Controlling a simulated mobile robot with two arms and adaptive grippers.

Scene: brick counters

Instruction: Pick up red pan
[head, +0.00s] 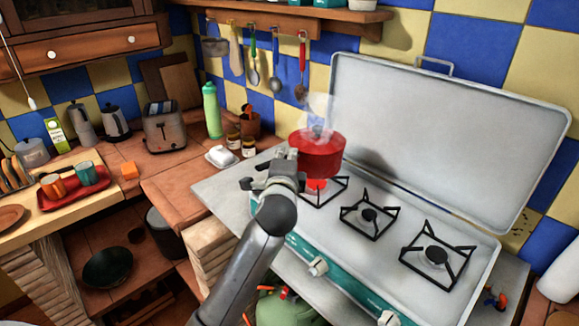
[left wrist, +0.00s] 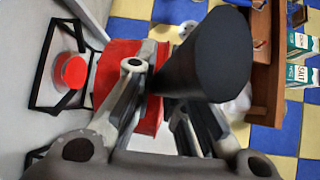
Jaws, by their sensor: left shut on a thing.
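The red pan (head: 318,160) is above the left burner of the stove, with steam rising from it. The glowing red burner (head: 316,185) shows below it, so the pan appears raised clear of it. My left gripper (head: 287,166) is at the pan's near left side, shut on its handle. In the left wrist view the black handle (left wrist: 205,58) sticks up between the fingers, with the red pan body (left wrist: 118,62) behind them. The exact finger contact is partly hidden. My right gripper is not in view.
The stove (head: 300,225) has an upright lid (head: 450,130) behind it and other black burner grates to the right. Utensils hang on the tiled wall above. A butter dish (head: 221,156), jars, a green bottle (head: 211,110) and a toaster (head: 165,127) stand on the left counter.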

